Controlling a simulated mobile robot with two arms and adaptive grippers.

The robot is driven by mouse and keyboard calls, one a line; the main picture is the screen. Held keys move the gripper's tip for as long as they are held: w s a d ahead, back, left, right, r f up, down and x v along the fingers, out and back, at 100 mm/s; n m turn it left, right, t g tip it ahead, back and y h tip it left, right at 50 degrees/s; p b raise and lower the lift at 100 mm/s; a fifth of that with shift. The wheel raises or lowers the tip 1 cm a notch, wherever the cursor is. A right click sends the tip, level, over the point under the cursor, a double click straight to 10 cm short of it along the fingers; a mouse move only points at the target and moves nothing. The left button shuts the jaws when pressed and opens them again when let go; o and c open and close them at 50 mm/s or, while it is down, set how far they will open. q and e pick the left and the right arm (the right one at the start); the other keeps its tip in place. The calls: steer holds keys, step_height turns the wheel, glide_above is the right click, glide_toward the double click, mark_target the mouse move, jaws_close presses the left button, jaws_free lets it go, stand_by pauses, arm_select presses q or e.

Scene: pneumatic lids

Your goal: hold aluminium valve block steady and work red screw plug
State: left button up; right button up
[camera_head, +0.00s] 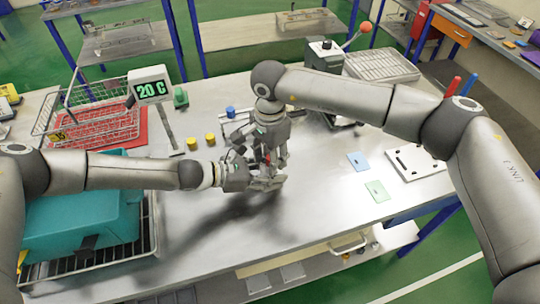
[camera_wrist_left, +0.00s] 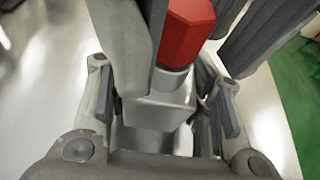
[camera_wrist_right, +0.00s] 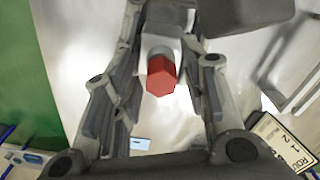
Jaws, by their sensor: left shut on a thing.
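The aluminium valve block (camera_wrist_left: 158,108) is a pale metal piece between the fingers of my left gripper (camera_head: 262,182), which is shut on it over the bench. The red screw plug (camera_wrist_left: 186,30) is a hexagonal head on a round metal neck of the block. It also shows in the right wrist view (camera_wrist_right: 160,76), with part of the block (camera_wrist_right: 162,44) behind it. My right gripper (camera_head: 270,158) comes down from above. Its fingers stand on both sides of the plug, with gaps showing in the right wrist view, so it is open. In the head view the grippers mostly hide block and plug.
Yellow pieces (camera_head: 210,139) and a blue one (camera_head: 230,112) stand behind the grippers. A wire basket (camera_head: 95,125) and a teal case (camera_head: 80,215) are at left. Blue (camera_head: 357,161) and green (camera_head: 377,190) cards and a white plate (camera_head: 418,162) lie right. The bench front is clear.

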steer(key=n, duration=0.6)
steer(key=shift+d, duration=0.15)
steer(key=shift+n, duration=1)
steer(key=shift+n, duration=0.9)
steer(key=n, duration=0.3)
steer(key=shift+d+n, duration=0.15)
steer(key=shift+n, duration=0.25)
